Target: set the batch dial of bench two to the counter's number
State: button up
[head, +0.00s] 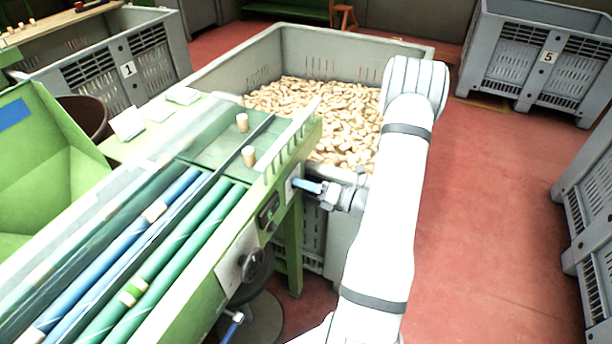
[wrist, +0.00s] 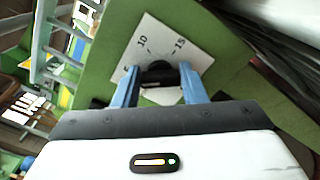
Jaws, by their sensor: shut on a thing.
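The batch dial is a dark knob (wrist: 158,76) on a white scale plate (wrist: 178,42) fixed to a green panel.
A grey crate (head: 215,72) full of corks (head: 335,110) stands behind the bench. A black handwheel (head: 256,265) sticks out nearer on the bench side. Crate 1 (head: 150,65) and crate 5 (head: 520,70) stand farther off. The red floor (head: 490,220) at right is clear.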

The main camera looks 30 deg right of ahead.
jog(key=shift+r+m+p, duration=0.1)
jog(key=shift+m+p, duration=0.4)
dwell(0.3)
jog(key=o, duration=1)
jog(key=v, duration=0.7)
jog(key=shift+s+d, duration=0.25)
